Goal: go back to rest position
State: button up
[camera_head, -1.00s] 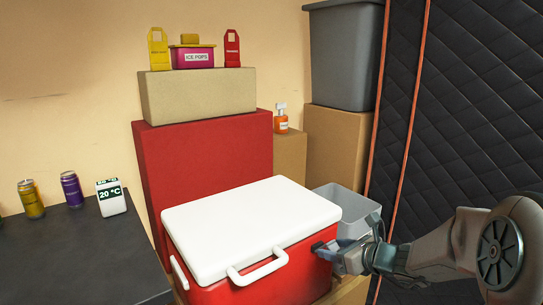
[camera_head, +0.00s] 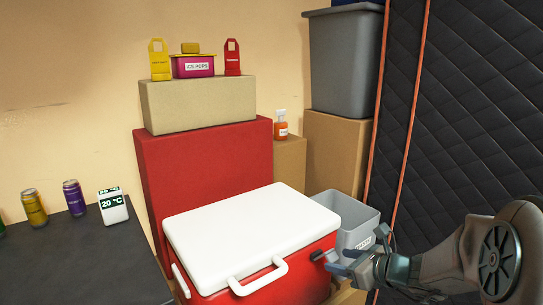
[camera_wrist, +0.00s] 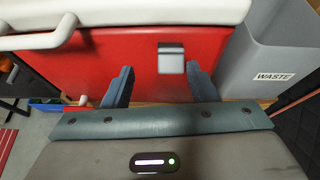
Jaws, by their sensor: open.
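My gripper (camera_head: 330,263) is at the lower right in the head view, just right of the red cooler (camera_head: 312,262). In the wrist view its two fingers (camera_wrist: 160,85) are spread with nothing between them, facing the cooler's red side (camera_wrist: 120,60). The cooler's white lid (camera_head: 250,225) is closed, with a white handle (camera_head: 258,276) at the front. A small grey latch (camera_wrist: 171,58) shows on the red side in the wrist view. I cannot tell the exact gap between the fingertips and the cooler.
A grey waste bin (camera_head: 350,215) stands right of the cooler, close behind my gripper. A dark quilted panel (camera_head: 460,110) is on the right. A dark table (camera_head: 85,255) with cans (camera_head: 74,197) and a temperature display (camera_head: 112,206) is on the left. Boxes stand behind.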

jog(key=s+a+r+n+g+h+p, duration=0.2)
jog(key=s+a+r+n+g+p, duration=0.5)
jog(key=s+r+n+p, duration=0.6)
jog(key=s+d+r+n+h+p, duration=0.2)
jog(key=s+r+n+h+p, duration=0.1)
jog(key=r+n+p, duration=0.3)
jog(key=s+d+r+n+h+p, duration=0.2)
jog(key=s+r+n+h+p, duration=0.1)
jog(key=s+r+n+p, duration=0.3)
notch_tip(320, 180, up, 2)
jog(key=n+p, duration=0.1)
jog(key=n, duration=0.1)
jog(key=shift+d+r+n+p, duration=0.2)
jog(key=shift+d+n+p, duration=0.1)
